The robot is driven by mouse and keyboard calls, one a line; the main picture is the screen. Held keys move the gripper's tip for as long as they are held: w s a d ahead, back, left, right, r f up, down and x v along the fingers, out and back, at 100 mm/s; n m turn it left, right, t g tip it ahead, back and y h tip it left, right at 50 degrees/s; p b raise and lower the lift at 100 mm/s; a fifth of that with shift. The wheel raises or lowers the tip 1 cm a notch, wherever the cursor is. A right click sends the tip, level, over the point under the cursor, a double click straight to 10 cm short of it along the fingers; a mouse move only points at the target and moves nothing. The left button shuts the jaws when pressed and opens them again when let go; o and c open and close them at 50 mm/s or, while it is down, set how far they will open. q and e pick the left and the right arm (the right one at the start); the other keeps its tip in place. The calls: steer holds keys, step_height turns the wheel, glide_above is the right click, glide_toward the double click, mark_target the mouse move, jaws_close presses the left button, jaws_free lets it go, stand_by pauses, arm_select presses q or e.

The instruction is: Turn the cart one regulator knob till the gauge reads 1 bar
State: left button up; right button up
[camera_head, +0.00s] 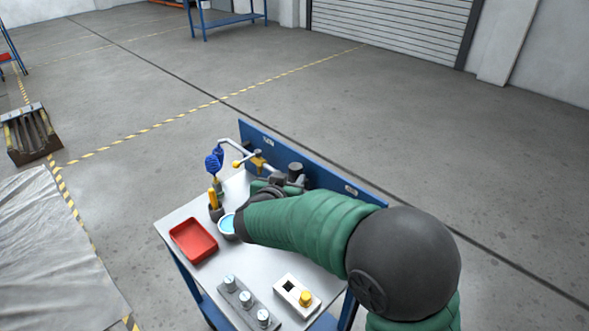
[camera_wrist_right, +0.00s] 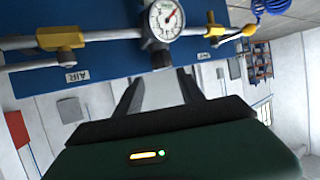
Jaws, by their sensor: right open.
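The cart (camera_head: 165,229) has a grey top and a blue back panel carrying a pipe. The pressure gauge (camera_wrist_right: 167,18) shows in the right wrist view, with a white face and red needle; its numbers are too small to read. The dark regulator knob (camera_wrist_right: 158,52) is just below the gauge in that view. My right gripper (camera_wrist_right: 158,86) is open, its two dark fingers pointing toward the knob, with nothing seen between them. In the head view my right gripper (camera_head: 279,184) is beside the dark regulator (camera_head: 295,170), partly hidden by my arm. My left gripper is not in view.
Yellow-handled valves (camera_wrist_right: 61,38) sit on the pipe, near a blue coiled hose (camera_head: 214,160). A red tray (camera_head: 194,240), a blue-lined cup (camera_head: 227,224), a knob block (camera_head: 247,302) and a yellow-button box (camera_head: 296,294) stand on the cart. Open floor surrounds it.

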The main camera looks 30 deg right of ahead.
mark_target(293, 171)
steer(key=x, duration=1)
steer(key=shift+w+a+f, duration=0.15)
steer(key=shift+w, duration=0.05)
steer(key=shift+s, duration=0.1)
steer(key=shift+c, duration=0.3)
steer(key=shift+a, duration=0.15)
jaws_close()
